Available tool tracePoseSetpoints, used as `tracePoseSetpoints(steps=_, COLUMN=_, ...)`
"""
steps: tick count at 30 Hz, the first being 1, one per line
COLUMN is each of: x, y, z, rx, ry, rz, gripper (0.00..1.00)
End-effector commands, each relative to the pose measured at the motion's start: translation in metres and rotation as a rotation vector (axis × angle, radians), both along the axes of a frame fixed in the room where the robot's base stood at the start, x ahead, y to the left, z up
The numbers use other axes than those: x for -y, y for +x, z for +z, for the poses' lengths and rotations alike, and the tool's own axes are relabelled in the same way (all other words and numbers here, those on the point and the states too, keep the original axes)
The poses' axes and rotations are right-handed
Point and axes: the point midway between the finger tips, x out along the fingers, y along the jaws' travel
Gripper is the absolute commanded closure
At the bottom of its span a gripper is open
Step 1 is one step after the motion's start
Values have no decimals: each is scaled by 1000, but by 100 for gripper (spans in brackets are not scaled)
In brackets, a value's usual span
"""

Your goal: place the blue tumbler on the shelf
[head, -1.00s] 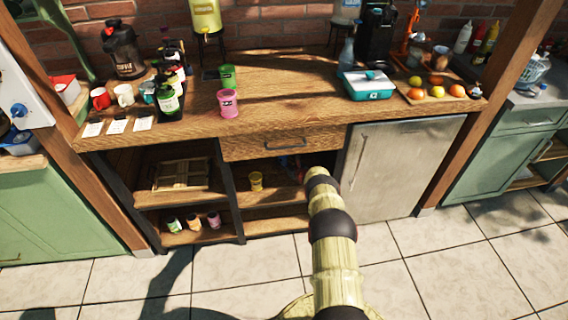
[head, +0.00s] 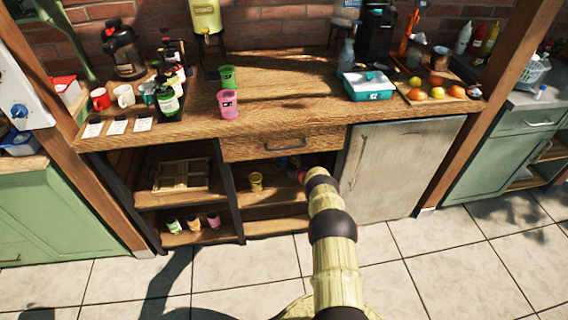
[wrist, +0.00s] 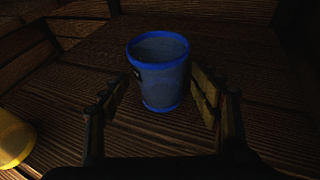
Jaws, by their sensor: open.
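The blue tumbler (wrist: 160,82) stands upright on a dark wooden shelf (wrist: 75,130) in the wrist view. My gripper (wrist: 164,98) is open, with one finger on each side of the tumbler's lower part; I cannot tell whether either finger touches it. In the head view my arm reaches into the right part of the open compartment under the counter.
A dark post (head: 229,190) divides the compartments. Green (head: 228,77) and pink (head: 228,104) tumblers stand on the counter above.

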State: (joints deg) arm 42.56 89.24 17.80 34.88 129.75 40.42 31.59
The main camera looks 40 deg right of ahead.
Motion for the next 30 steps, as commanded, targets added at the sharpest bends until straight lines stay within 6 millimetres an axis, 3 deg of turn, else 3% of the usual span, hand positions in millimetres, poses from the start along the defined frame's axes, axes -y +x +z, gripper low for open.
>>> tracePoseSetpoints(steps=16, x=-16, y=-93, z=37, rx=-2, ry=2, rz=-4, gripper=37)
tracePoseSetpoints(steps=21, x=-19, y=-106, z=41, rx=-1, ry=2, rz=-2, gripper=37)
tracePoseSetpoints(steps=30, x=-20, y=-109, z=40, rx=-1, ry=1, rz=-1, gripper=37)
